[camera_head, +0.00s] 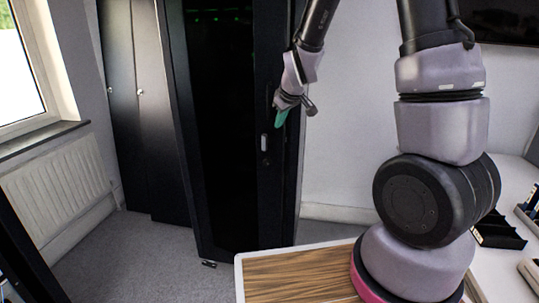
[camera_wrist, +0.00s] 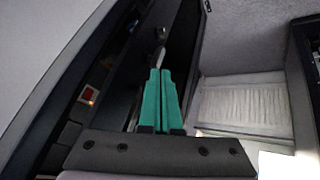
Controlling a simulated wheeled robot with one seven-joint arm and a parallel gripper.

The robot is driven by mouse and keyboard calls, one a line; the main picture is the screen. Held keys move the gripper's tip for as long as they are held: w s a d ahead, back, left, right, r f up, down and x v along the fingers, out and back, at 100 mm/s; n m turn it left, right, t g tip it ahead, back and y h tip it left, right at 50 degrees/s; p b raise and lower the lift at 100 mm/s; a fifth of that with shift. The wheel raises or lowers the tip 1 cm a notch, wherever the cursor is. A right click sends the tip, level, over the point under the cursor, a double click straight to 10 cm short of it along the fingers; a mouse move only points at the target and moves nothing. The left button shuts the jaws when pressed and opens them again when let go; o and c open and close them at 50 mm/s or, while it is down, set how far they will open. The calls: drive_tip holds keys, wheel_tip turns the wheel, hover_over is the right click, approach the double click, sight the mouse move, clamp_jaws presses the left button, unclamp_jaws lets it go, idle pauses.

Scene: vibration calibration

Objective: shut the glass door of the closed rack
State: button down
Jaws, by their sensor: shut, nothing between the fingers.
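The closed rack (camera_head: 297,190) is a tall black cabinet in the middle of the head view. Its dark glass door (camera_head: 222,130) has a black frame, and small green lights show faintly behind the glass near the top. A light handle (camera_head: 264,143) sits on the door's right frame. My gripper (camera_head: 281,117) is just above this handle, in front of the frame; I cannot tell whether it touches. In the wrist view, its green fingers (camera_wrist: 162,75) are together and empty, beside a long dark panel. I cannot tell how far the door stands from its frame.
Black cabinet doors (camera_head: 150,110) stand left of the rack. A radiator (camera_head: 60,195) is under the window at the left. A wood-topped surface (camera_head: 295,278) is in front at the bottom. Carpet (camera_head: 145,255) is open on the left, with a small dark object (camera_head: 209,263) by the rack's foot.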

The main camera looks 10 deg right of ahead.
sight(269, 153)
drive_tip(key=w+f+n, duration=0.1)
drive_tip(key=w+f, duration=0.2)
drive_tip(key=f, duration=0.3)
drive_tip(key=w+a+f+n, duration=0.1)
drive_tip(key=w+f, duration=0.3)
drive_tip(key=f, duration=0.1)
drive_tip(key=w+f+n, duration=0.1)
drive_tip(key=w+f, duration=0.3)
drive_tip(key=f, duration=0.2)
drive_tip(key=shift+w+a+f+n, duration=0.2)
drive_tip(key=shift+a+f+n, duration=0.1)
drive_tip(key=shift+a+f, duration=0.1)
drive_tip(key=shift+w+d, duration=0.25)
drive_tip(key=shift+w, duration=0.25)
